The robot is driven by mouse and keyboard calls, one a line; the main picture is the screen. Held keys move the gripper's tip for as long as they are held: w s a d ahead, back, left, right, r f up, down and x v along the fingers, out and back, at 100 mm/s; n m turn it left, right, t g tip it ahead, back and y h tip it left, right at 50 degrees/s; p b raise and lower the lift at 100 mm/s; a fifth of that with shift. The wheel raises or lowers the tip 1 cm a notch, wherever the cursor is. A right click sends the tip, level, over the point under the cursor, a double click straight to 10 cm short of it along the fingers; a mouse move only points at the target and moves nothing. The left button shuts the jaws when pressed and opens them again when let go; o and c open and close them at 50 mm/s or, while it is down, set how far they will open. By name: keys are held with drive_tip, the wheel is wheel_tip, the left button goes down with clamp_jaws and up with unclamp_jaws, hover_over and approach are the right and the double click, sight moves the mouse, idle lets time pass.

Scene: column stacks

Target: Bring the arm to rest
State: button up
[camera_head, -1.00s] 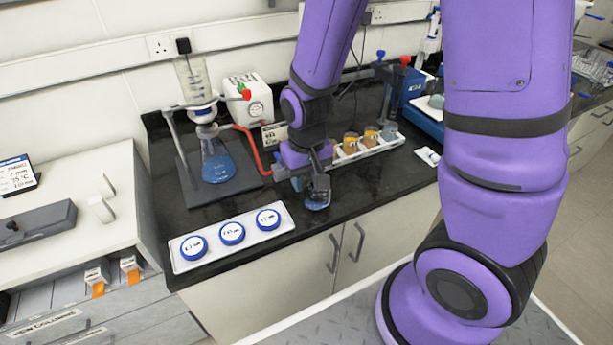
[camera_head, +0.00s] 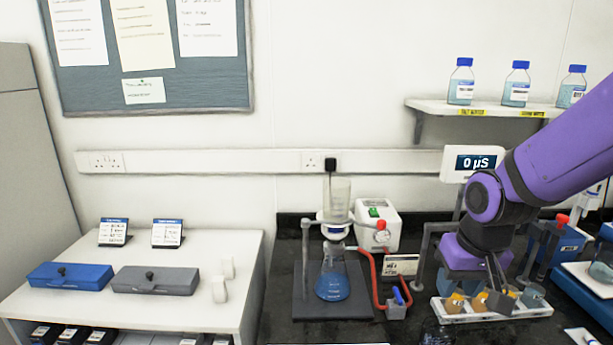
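My gripper (camera_head: 494,292) hangs at the right in the head view, at the end of my purple arm. Its fingers point down in front of the white rack (camera_head: 470,317) of small beakers. The fingers overlap the dark bench and the beakers, so I cannot tell whether they are open or shut. A dark, glassy item (camera_head: 436,337) shows in part at the bottom edge, left of the fingers, and is cut off by the frame.
A filter flask with blue liquid (camera_head: 332,285) stands on the bench left of the rack, with a red hose (camera_head: 374,285). A small holder (camera_head: 397,310) and a meter display (camera_head: 475,163) are close to my arm. A bottle shelf (camera_head: 480,105) hangs above.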

drive_tip(key=s+d+r+t, duration=0.1)
drive_tip(key=s+d+r, duration=0.1)
drive_tip(key=s+r, duration=0.4)
drive_tip(key=s+d+r+t, duration=0.2)
drive_tip(key=s+r, duration=0.4)
drive_tip(key=r, duration=0.3)
drive_tip(key=shift+d+r+h, duration=0.3)
